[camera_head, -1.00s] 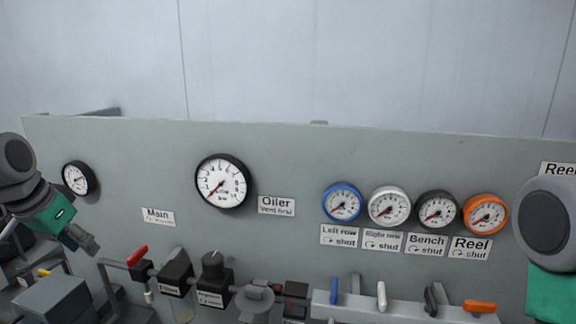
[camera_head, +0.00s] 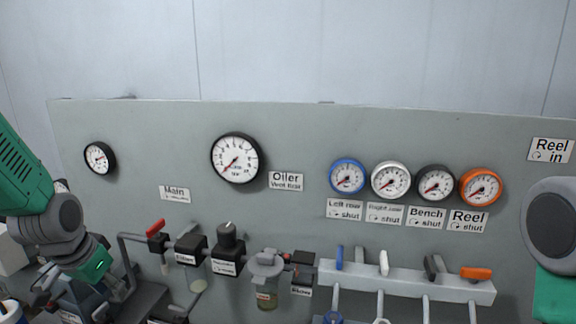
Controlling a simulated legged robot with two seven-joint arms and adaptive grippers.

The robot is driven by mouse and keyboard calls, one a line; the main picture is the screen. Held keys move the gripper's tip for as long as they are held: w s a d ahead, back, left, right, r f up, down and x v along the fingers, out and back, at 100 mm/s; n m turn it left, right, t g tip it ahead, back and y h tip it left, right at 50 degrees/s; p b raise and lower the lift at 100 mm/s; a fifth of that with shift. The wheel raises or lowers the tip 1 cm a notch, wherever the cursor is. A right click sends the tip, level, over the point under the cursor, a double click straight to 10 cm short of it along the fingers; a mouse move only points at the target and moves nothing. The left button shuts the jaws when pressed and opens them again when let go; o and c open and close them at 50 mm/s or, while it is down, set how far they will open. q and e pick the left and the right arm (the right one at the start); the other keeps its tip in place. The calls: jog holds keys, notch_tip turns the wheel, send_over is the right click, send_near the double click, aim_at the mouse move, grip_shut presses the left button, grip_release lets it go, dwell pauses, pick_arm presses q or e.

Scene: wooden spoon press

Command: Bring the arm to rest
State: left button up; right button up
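My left arm comes in from the left edge with a green upper link and dark grey joints. My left gripper (camera_head: 90,290) is at the lower left, low in front of the panel and left of the red-handled valve (camera_head: 155,227). Its fingers are small and dark against grey parts, so I cannot tell whether they are open or shut or touch anything. My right arm shows only as a dark round joint and a green link at the right edge. My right gripper is out of view.
The grey panel (camera_head: 300,125) carries several gauges, including a large black-rimmed one (camera_head: 236,158). A manifold (camera_head: 400,280) with blue, white, black and orange levers juts out at lower right. A filter and oiler row (camera_head: 228,248) lies left of it.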

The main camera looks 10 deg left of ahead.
pick_arm(q)
jog(key=s+d+f+g+b, duration=0.1)
jog(key=s+d+f+b, duration=0.2)
jog(key=f, duration=0.5)
jog(key=s+d+f+b, duration=0.1)
jog(key=s+d+f, duration=0.1)
jog(key=s+f, duration=0.45)
jog(key=s+d+f+g+b, duration=0.1)
jog(key=s+d+f+b, duration=0.15)
jog(key=f, duration=0.65)
jog(key=s+d+f+b, duration=0.1)
jog(key=s+d+f, duration=0.1)
jog(key=s+f, duration=0.3)
jog(key=s+d+f+g+b, duration=0.1)
jog(key=s+d+f+b, duration=0.1)
jog(key=s+f, duration=0.3)
jog(key=s+d, duration=0.1)
jog(key=s, duration=0.2)
jog(key=shift+d, duration=0.35)
